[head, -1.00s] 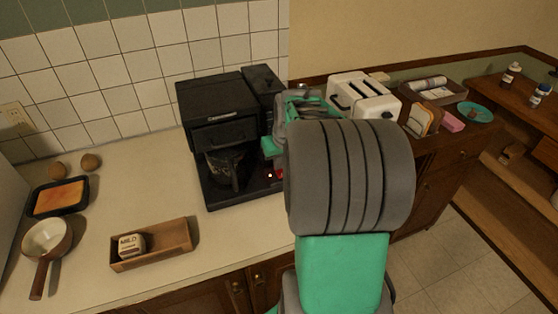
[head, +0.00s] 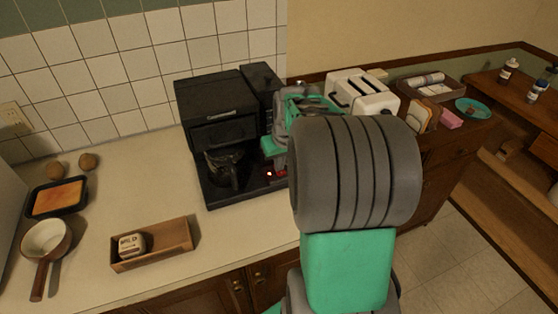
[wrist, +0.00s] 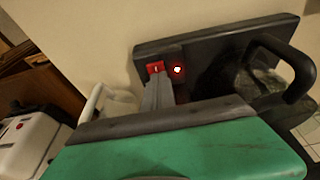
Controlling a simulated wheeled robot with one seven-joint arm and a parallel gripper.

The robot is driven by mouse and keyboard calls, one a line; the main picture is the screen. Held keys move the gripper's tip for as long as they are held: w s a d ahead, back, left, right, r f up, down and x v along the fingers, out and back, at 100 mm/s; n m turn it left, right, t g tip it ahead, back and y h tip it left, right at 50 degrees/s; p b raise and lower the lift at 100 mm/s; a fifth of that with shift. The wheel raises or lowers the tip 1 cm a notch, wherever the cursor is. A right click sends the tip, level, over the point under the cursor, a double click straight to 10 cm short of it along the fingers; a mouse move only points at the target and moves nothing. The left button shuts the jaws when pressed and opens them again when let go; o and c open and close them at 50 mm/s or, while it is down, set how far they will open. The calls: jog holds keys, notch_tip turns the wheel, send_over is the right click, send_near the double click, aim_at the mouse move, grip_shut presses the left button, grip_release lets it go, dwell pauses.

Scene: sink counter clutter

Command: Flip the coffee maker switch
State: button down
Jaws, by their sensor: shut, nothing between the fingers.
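The black coffee maker (head: 218,103) stands on the counter against the tiled wall, with its glass pot (head: 222,168) in place. Its red switch (wrist: 155,67) shows at the front edge of its base in the wrist view. Beside the switch a round red light (wrist: 178,71) glows; the light also shows in the head view (head: 269,174). My gripper (wrist: 157,82) is shut and empty, its grey fingertips right at the switch; whether they touch it I cannot tell. In the head view my arm hides most of the fingers and part of the switch.
A white toaster (head: 362,97) stands right of the coffee maker, behind my arm. A wooden tray (head: 172,247) with a small box, a pan (head: 46,238) and a baking dish (head: 58,197) are on the left.

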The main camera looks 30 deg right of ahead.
aim_at(281, 174)
jog(key=shift+s+a+f, duration=0.1)
jog(key=shift+s+f, duration=0.1)
jog(key=shift+s, duration=0.15)
jog(key=p+v, duration=0.1)
jog(key=v, duration=0.1)
jog(key=w+p+v, duration=0.1)
jog(key=p+v, duration=0.1)
jog(key=v, duration=0.1)
jog(key=shift+r, duration=0.25)
jog(key=b+v, duration=0.2)
jog(key=v, duration=0.7)
jog(key=shift+s, duration=0.25)
jog(key=shift+f+b, duration=0.15)
jog(key=shift+b, duration=0.15)
